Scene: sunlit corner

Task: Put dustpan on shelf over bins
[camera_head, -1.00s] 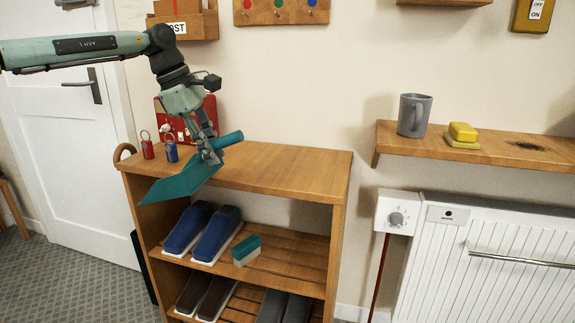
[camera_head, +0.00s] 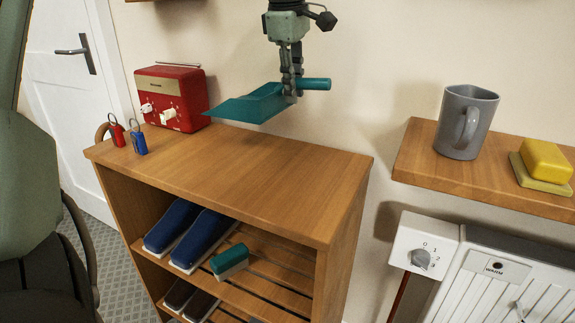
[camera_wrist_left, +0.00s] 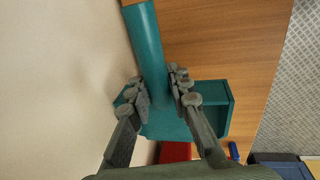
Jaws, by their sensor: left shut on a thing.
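The teal dustpan (camera_head: 246,106) is in the air in the head view, above the wooden shoe rack's top (camera_head: 230,172). Its pan points left and its handle points right. My left gripper (camera_head: 291,94) hangs from above and is shut on the dustpan's handle. In the left wrist view the gripper (camera_wrist_left: 160,88) has its fingers on both sides of the teal handle (camera_wrist_left: 148,45), with the dustpan's wider part beyond them. I see no bins in these frames. My right gripper is not in view.
A red radio (camera_head: 172,97) and red (camera_head: 116,131) and blue (camera_head: 138,140) padlocks stand at the rack top's left. The rest of the top is clear. A wall shelf (camera_head: 480,178) at right holds a grey mug (camera_head: 465,122) and a yellow sponge-like block (camera_head: 546,160). Shoes and a teal brush (camera_head: 229,262) lie below.

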